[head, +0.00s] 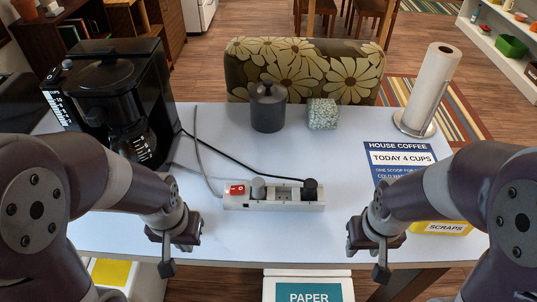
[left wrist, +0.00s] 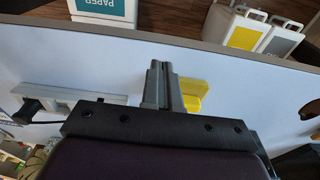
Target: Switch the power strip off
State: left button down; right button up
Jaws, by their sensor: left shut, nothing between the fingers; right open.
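The white power strip (head: 283,206) lies on the table in the head view, with its red rocker switch (head: 236,189) at its left end. A grey plug (head: 258,188) and a black plug (head: 310,189) sit in it. The strip also shows at the left of the left wrist view (left wrist: 75,87); its switch is not clear there. My left gripper (head: 167,268) is shut and empty, left of the strip and nearer the front edge; its fingers also show in the left wrist view (left wrist: 158,70). My right gripper (head: 380,272) is open and empty, right of the strip.
A coffee maker (head: 112,95) stands back left. A dark canister (head: 268,108), a speckled block (head: 322,114) and a paper towel roll (head: 432,85) stand along the back. A coffee sign (head: 400,158) lies right. A yellow object (left wrist: 193,95) is beside my left fingers in the wrist view.

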pick_arm(q)
notch_tip(320, 180, up, 12)
jog(key=g+h+p, duration=0.1)
jog(key=h+p, duration=0.1)
jog(key=p, duration=0.8)
send_over(239, 186)
jog(key=a, duration=0.3)
jog(key=shift+s+f, duration=0.1)
pick_arm(e)
notch_tip(239, 186, up, 10)
jog(key=s, duration=0.1)
jog(key=shift+s+d+r, duration=0.15)
jog(key=shift+d+r, duration=0.05)
pick_arm(q)
jog(key=f+p, duration=0.1)
jog(key=f, duration=0.3)
jog(key=d+f+p, duration=0.1)
jog(key=f, duration=0.4)
jog(key=d+f+p, duration=0.1)
jog(key=f, duration=0.3)
jog(key=shift+d+f, duration=0.25)
jog(key=shift+f, duration=0.15)
pick_arm(e)
notch_tip(239, 186, up, 3)
jog(key=shift+f, duration=0.1)
